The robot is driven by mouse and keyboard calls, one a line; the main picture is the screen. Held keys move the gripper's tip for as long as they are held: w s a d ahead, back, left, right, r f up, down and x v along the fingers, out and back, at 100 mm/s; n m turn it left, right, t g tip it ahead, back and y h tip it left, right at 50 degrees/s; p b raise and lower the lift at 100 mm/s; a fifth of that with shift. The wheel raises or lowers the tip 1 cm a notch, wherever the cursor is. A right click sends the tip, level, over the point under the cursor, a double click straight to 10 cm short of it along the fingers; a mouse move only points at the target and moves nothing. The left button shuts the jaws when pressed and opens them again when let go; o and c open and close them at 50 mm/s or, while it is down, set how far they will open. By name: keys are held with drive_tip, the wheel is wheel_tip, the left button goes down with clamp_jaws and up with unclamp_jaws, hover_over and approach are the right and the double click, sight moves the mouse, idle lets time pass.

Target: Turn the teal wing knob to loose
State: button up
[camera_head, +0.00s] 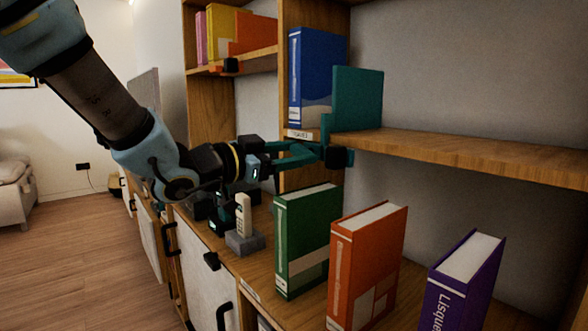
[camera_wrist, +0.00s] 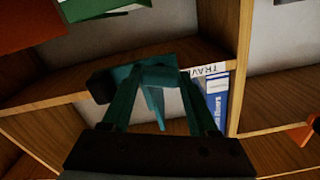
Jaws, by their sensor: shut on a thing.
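The teal bookend (camera_head: 357,98) stands upright on the shelf beside a blue book, with its clamp at the shelf's front edge. My gripper (camera_head: 322,148) reaches from the left to the clamp just under that edge. In the wrist view, its two dark teal fingers (camera_wrist: 155,80) are shut on the teal wing knob (camera_wrist: 157,103), with a wing pointing down between them. In the head view the knob is mostly hidden by the fingers. A black block (camera_wrist: 103,86) sits beside the fingertips. I cannot tell the knob's setting.
A blue book (camera_head: 309,75) stands against the upright beside the bookend. The shelf (camera_head: 470,152) is bare to the right.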

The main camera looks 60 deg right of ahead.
drive_tip(key=m+b, duration=0.3)
drive_tip(key=b, duration=0.1)
drive_tip(key=shift+f+m+b, duration=0.3)
drive_tip(key=shift+f+m, duration=0.05)
drive_tip(key=shift+m, duration=0.05)
drive_tip(key=m+b, duration=0.3)
drive_tip(key=b, duration=0.1)
drive_tip(key=shift+m, duration=0.3)
drive_tip(key=m+b, duration=0.4)
drive_tip(key=b, duration=0.1)
drive_tip(key=shift+s, duration=0.1)
drive_tip(key=shift+r+m+b, duration=0.15)
drive_tip(key=shift+m+b, duration=1.2)
drive_tip(key=shift+m, duration=0.05)
drive_tip(key=o, duration=1.4)
drive_tip(key=shift+r, duration=0.1)
drive_tip(key=shift+a, duration=0.1)
